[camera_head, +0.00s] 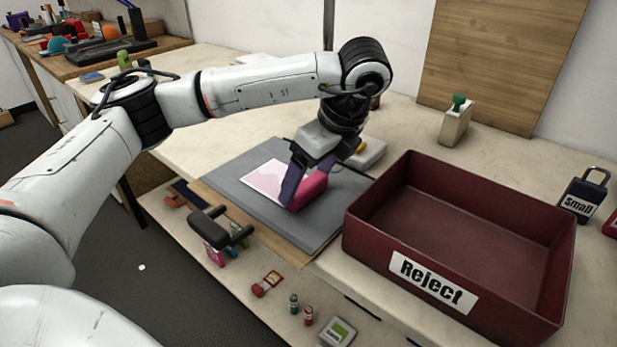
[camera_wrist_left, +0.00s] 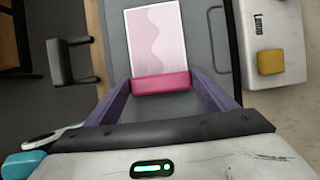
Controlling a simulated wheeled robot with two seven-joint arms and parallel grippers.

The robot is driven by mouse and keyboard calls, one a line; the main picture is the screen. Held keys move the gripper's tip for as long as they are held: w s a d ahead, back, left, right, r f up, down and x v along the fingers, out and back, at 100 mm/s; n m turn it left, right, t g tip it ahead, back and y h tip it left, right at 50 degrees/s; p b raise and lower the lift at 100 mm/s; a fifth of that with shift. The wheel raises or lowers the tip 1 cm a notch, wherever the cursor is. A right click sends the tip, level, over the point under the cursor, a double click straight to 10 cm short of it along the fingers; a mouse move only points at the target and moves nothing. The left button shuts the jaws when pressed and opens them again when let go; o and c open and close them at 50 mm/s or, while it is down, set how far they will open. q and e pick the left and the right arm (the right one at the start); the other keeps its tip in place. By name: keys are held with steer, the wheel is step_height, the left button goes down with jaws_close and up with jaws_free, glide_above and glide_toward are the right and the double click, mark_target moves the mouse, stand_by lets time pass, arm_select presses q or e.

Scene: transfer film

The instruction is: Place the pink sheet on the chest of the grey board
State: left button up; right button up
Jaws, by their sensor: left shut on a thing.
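The pink sheet (camera_head: 264,181), pale with a wavy pattern, appears over the grey board (camera_head: 236,165). The wrist view shows the sheet (camera_wrist_left: 157,38) just beyond my fingers, with the grey board (camera_wrist_left: 203,40) around it. My left gripper (camera_head: 298,190) is shut on a magenta bar (camera_head: 313,188), which also shows between the purple fingers in the wrist view (camera_wrist_left: 162,82). The bar meets the sheet's near edge; I cannot tell whether they are joined or whether the sheet touches the board. My right gripper is not in view.
A dark red bin (camera_head: 455,215) labelled Reject stands right of the board. A black-handled fixture (camera_head: 220,228) is at the board's near left edge. A white device with a yellow block (camera_wrist_left: 271,62) lies beside the board. Small items lie on a lower shelf.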

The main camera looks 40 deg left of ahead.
arm_select(q)
steer(key=o, duration=1.1)
steer(key=p+v, duration=0.2)
steer(key=v, duration=1)
